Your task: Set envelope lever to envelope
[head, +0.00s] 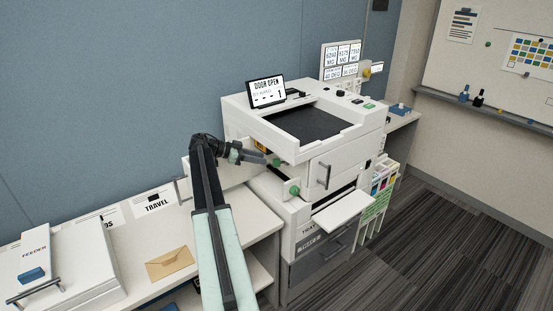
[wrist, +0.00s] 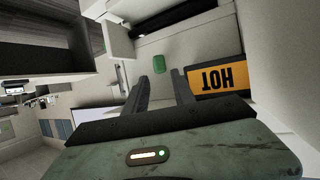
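The white printer (head: 345,140) stands with its left side opened, and its screen (head: 267,91) reads "DOOR OPEN". My gripper (head: 266,159) reaches into that opening from the left. In the wrist view my gripper (wrist: 168,76) has its two dark fingers apart with nothing between them. A small green tab (wrist: 160,57) shows beyond the fingertips, apart from them as far as I can see. In the head view a small green part (head: 277,162) is close to my gripper, and a green knob (head: 294,190) sits lower. I cannot read any envelope marking on them.
An orange "HOT" label (wrist: 222,78) is right of my fingers inside the printer. A brown envelope (head: 169,263) lies on the white table (head: 140,290). A feeder unit (head: 75,260) stands at the left. An output tray (head: 343,210) juts from the printer's front.

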